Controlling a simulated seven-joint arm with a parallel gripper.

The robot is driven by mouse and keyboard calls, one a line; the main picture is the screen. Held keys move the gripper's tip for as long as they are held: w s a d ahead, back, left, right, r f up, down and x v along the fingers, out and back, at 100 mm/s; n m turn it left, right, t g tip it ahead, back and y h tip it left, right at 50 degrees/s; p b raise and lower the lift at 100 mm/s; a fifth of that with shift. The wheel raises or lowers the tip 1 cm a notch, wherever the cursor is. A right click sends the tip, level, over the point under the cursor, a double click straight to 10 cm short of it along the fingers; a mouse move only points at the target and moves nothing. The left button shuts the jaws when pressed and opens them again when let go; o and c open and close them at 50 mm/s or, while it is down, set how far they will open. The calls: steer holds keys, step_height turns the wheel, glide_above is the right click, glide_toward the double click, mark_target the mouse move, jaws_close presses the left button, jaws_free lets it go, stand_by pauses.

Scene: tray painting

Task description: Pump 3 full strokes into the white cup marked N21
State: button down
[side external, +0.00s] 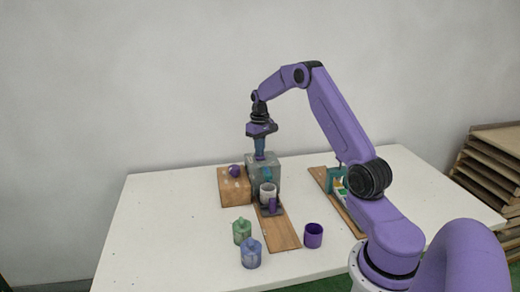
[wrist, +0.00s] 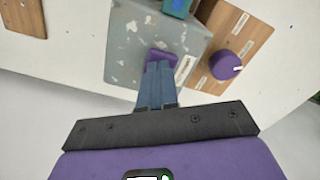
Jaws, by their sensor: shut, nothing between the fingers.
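A grey, paint-flecked dispenser box (side external: 266,174) stands near the back of the table, with a teal spout (side external: 267,175) on its front. A white cup (side external: 267,194) stands upright below the spout; its marking is too small to read. My gripper (side external: 259,154) points down over the top of the box, shut and empty. In the wrist view my fingertips (wrist: 160,66) are at a purple pad (wrist: 162,57) on the box top. They look touching or very close; I cannot tell which. The box top (wrist: 135,45) fills the middle of that view.
A wooden block (side external: 233,190) with a purple knob (side external: 234,170) stands left of the box. A wooden board (side external: 280,232) runs forward from it. Green (side external: 242,231) and blue (side external: 251,254) lidded pots and a purple cup (side external: 313,235) stand in front. Another board (side external: 321,177) lies right.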

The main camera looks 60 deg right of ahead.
stand_by(0.5)
steer(key=shift+r, duration=2.2)
steer(key=shift+f, duration=2.2)
steer(key=shift+r, duration=2.2)
